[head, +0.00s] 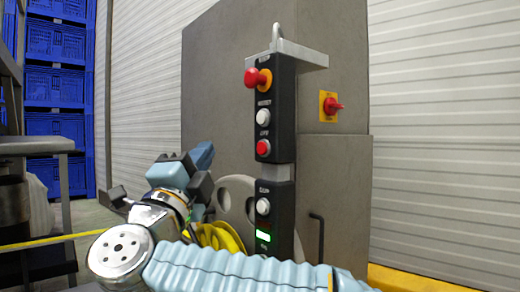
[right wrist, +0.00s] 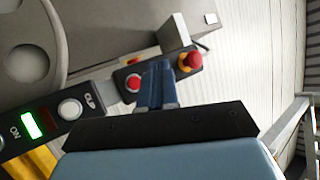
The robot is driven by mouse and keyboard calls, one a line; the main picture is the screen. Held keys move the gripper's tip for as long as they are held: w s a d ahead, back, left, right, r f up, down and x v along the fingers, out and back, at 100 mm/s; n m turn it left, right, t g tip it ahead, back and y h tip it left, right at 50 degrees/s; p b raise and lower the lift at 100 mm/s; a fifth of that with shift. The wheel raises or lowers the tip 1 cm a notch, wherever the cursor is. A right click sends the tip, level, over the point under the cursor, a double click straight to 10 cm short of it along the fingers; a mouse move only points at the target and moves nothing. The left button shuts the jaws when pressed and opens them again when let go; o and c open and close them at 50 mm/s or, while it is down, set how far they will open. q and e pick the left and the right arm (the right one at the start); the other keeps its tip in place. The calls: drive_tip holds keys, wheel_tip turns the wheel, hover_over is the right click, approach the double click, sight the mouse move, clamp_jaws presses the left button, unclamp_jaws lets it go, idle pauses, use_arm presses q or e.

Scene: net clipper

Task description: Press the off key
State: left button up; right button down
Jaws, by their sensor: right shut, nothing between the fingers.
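A dark upright control panel (head: 282,105) stands in the middle of the head view, in front of a grey cabinet. A red key (head: 263,148) sits on it, below a white key (head: 264,117), with small label text that is hard to read. The red key also shows in the right wrist view (right wrist: 133,83). My right gripper (head: 204,155) is shut and empty, left of the panel in the head view. In the right wrist view its blue fingertips (right wrist: 157,72) appear just right of the red key; I cannot tell whether they touch the panel. My left gripper is not in view.
A red mushroom button (head: 256,78) juts out above, under a metal bracket (head: 300,54). Lower down are another white key (head: 263,206) and a green lit display (head: 263,236). A red rotary switch (head: 331,106) is on the cabinet (head: 225,85). Blue crates (head: 55,85) stand far left.

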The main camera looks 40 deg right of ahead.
sight(262, 148)
drive_tip(key=d+b, duration=0.4)
drive_tip(key=d, duration=0.4)
drive_tip(key=shift+w+d, duration=0.35)
drive_tip(key=shift+d, duration=0.05)
idle(1.9)
drive_tip(key=shift+d+b, duration=0.35)
drive_tip(key=shift+d, duration=0.05)
